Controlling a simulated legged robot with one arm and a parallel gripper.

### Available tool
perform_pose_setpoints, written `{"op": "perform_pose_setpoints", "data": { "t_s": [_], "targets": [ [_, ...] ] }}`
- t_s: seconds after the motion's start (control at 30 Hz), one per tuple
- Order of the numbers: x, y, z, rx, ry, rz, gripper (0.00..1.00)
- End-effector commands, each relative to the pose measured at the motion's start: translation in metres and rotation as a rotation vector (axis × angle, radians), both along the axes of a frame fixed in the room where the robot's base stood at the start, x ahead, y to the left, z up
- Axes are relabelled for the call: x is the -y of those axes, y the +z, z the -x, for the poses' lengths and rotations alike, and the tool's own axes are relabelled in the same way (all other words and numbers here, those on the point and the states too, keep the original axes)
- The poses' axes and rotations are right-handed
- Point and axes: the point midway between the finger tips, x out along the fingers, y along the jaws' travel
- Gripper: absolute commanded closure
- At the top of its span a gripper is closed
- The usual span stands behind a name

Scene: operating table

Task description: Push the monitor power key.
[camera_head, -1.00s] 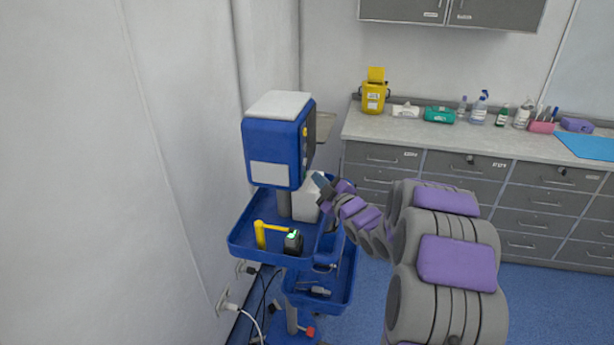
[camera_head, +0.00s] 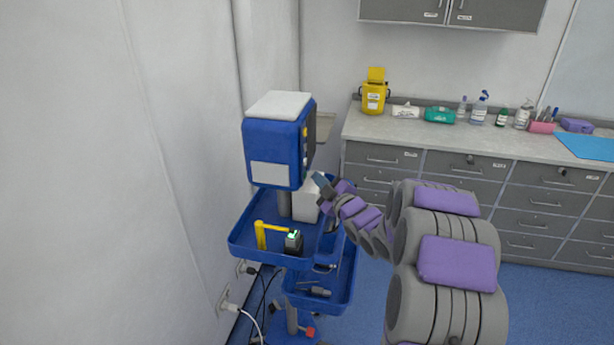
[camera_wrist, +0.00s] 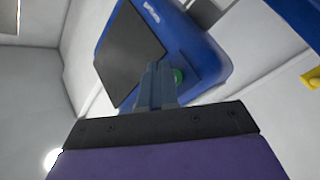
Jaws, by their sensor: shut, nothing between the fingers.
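The monitor (camera_head: 272,148) is a blue box with a white top on a pole above a blue cart. In the head view its dark screen faces right and is seen nearly edge-on. In the wrist view the monitor (camera_wrist: 205,50) shows its dark screen (camera_wrist: 128,55) and a round green key (camera_wrist: 178,75) beside the screen's lower edge. My gripper (camera_wrist: 157,68) is shut and empty. Its fingertips appear just left of the green key, partly covering it; I cannot tell whether they touch. In the head view my gripper (camera_head: 320,181) is just right of the monitor's lower edge.
The cart's upper tray (camera_head: 240,243) holds a yellow handle-like part (camera_head: 262,234), a small black device (camera_head: 293,242) and a white container (camera_head: 306,202). A lower tray (camera_head: 345,290) holds small tools. A counter (camera_head: 380,125) with bottles stands behind right. The wall is close on the left.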

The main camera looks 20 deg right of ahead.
Motion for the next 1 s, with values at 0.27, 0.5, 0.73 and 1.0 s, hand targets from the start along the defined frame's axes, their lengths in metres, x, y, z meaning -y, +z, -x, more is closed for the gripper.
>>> {"op": "perform_pose_setpoints", "data": {
  "t_s": [0.27,0.5,0.73,1.0],
  "targets": [
    [0.0000,0.0000,0.0000,0.000,0.000,0.000,1.00],
    [0.0000,0.0000,0.0000,0.000,0.000,0.000,1.00],
    [-0.0046,0.0001,-0.0020,0.000,0.001,0.001,1.00],
    [-0.0085,0.0014,-0.0039,0.000,0.000,0.000,1.00]
  ]
}}
